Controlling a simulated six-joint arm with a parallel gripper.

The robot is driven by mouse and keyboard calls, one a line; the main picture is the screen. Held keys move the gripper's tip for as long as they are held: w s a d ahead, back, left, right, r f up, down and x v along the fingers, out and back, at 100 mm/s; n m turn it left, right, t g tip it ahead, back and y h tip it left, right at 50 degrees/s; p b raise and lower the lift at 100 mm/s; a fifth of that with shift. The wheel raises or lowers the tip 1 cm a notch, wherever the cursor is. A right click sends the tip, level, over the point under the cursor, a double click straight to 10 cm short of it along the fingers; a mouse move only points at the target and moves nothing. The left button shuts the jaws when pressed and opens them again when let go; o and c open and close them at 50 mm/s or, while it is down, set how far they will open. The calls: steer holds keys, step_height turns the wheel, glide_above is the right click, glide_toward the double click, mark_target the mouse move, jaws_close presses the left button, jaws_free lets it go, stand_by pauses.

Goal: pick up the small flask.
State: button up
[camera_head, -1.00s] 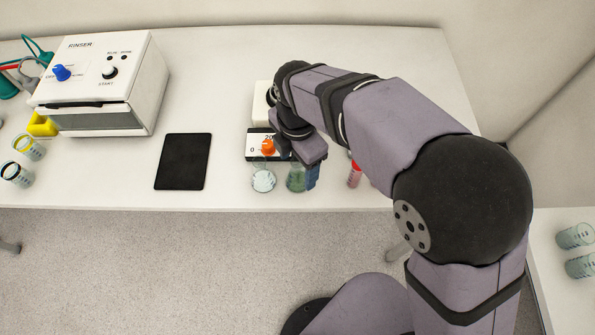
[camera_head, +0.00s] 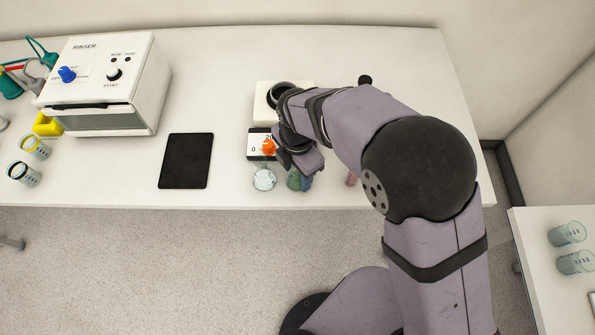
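A small clear glass vessel with pale contents (camera_head: 264,181) stands near the front edge of the long table, just left of my gripper. A greenish glass vessel (camera_head: 294,182) is directly under my gripper (camera_head: 301,180) and partly hidden by it. I cannot tell which of the two is the small flask. My gripper points down from the wrist, low over the table front. Its fingertips are mostly hidden behind the wrist and beside the green vessel. Whether they are open or touch the glass does not show.
An orange knob (camera_head: 269,147) on a white scale panel stands close behind the clear vessel. A white block (camera_head: 298,87) is behind it. A black mat (camera_head: 186,161) and the rinser (camera_head: 110,85) are left.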

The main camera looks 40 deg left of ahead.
steer(key=c, duration=0.5)
steer(key=shift+r, duration=0.1)
step_height(320, 180, up, 10)
steer(key=b, duration=0.3)
steer(key=shift+w+r, duration=0.1)
steer(key=shift+w, duration=0.05)
steer(key=w+d+r+m+p, duration=0.3)
steer(key=w+d+m+p, duration=0.4)
steer(key=w+d+m, duration=0.95)
steer(key=w+d+f+m+p, duration=0.1)
steer(key=w+d+m+p, duration=0.1)
steer(key=d+m, duration=0.6)
steer(key=w+d+f+m+p, duration=0.1)
steer(key=w+d+m+p, duration=0.1)
steer(key=d+m, duration=0.7)
steer(key=d, duration=0.8)
steer(key=shift+w+d+f, duration=0.2)
steer(key=shift+d+f, duration=0.05)
steer(key=shift+d, duration=0.05)
